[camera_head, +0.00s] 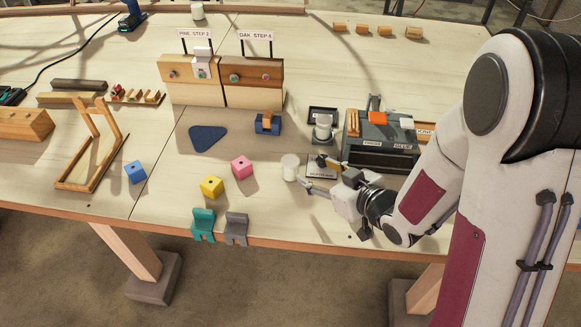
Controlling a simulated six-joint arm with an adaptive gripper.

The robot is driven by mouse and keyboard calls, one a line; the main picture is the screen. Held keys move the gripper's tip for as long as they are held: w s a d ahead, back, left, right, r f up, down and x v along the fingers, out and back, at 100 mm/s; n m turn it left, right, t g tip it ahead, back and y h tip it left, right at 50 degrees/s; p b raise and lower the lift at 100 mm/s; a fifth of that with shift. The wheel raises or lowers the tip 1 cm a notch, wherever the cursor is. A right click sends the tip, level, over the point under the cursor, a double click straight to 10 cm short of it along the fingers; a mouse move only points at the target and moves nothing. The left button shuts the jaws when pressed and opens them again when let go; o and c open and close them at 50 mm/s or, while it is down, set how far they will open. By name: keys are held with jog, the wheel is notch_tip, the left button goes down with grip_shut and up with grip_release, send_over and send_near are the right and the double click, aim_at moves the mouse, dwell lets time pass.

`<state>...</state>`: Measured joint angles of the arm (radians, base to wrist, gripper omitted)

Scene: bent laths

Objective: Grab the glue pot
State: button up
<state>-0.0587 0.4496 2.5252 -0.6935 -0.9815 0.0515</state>
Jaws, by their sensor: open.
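A small white cylindrical pot (290,167) stands upright near the front middle of the table. A grey-white pot (323,128) stands at a square black tray (323,111) farther back. No readable label tells which one is the glue pot. My gripper (314,173) is open, low over the table just right of the white pot, with its fingers pointing left towards it. The fingers look apart from the pot, though contact at the near finger is hard to judge. A small labelled plate (320,172) lies partly hidden under the gripper.
Yellow (212,187), pink (242,167) and blue (136,172) cubes lie to the left. Teal (204,225) and grey (236,229) stands sit at the front edge. A dark box (380,145) stands behind my gripper. A blue triangle (207,138) lies left of centre.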

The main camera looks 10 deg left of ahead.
aim_at(296, 170)
jog(key=shift+s+a+f+y, duration=0.3)
jog(key=shift+a+y, duration=0.05)
jog(key=shift+a, duration=0.25)
jog(key=shift+s+a+f+y, duration=0.25)
jog(key=shift+a+y, duration=0.1)
jog(key=shift+a, duration=0.2)
jog(key=shift+x, duration=1.3)
jog(key=shift+w, duration=0.1)
jog(key=shift+r+x, duration=0.2)
jog(key=shift+x, duration=2.35)
jog(key=shift+a, duration=0.1)
jog(key=shift+c, duration=0.4)
jog(key=c, duration=1.1)
